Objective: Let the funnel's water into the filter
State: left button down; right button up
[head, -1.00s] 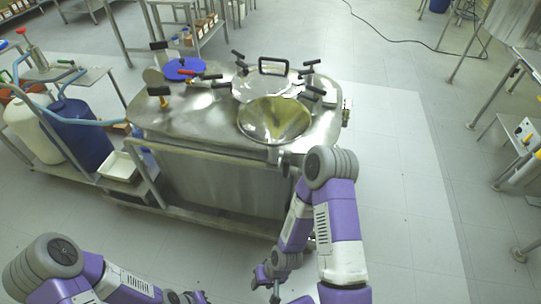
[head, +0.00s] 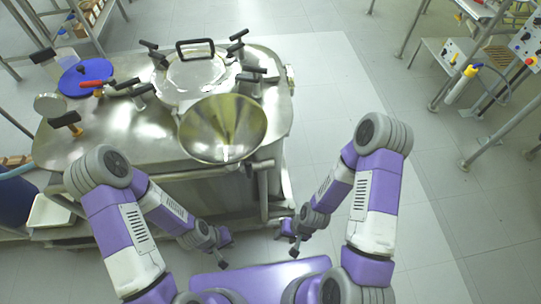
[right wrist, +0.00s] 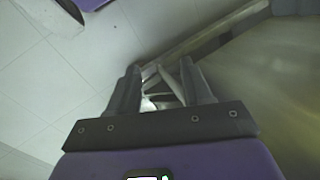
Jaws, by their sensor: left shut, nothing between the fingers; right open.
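The metal funnel (head: 222,128) sits over the front right of the steel filter vessel (head: 135,135). Its wide mouth faces up and its inside is shiny yellow-green; I cannot tell the water level. The funnel's outlet and any valve under it are hidden. My left gripper (head: 223,264) is shut and empty, low in front of the vessel. My right gripper (head: 294,252) is open and empty, low to the right of it, clear of the funnel. In the right wrist view its fingers (right wrist: 162,90) are apart, with metal bars beyond and blurred steel at the right.
A round lid (head: 195,75) with a black handle and several black clamp knobs stands behind the funnel. A blue disc (head: 86,76) lies at the back left. A white tray (head: 48,212) is at the lower left. The floor right of the vessel is clear.

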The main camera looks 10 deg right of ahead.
aim_at(253, 171)
jog(key=a+r+m+g+y+p, duration=0.2)
jog(key=a+r+m+y+p, duration=0.2)
jog(key=a+r+m+y, duration=0.5)
jog(key=w+d+r+m+t+y+p, duration=0.1)
jog(key=w+d+r+m+t, duration=0.25)
jog(key=w+m+t, duration=0.35)
jog(key=w+d+r+m+t+y, duration=0.25)
jog(key=w+r+m, duration=0.2)
jog(key=w, duration=0.35)
jog(key=shift+t+h, duration=0.45)
jog(key=x, duration=0.7)
jog(key=shift+w+a+b, duration=0.1)
jog(key=shift+w+b, duration=0.05)
jog(key=shift+b, duration=0.2)
grip_shut()
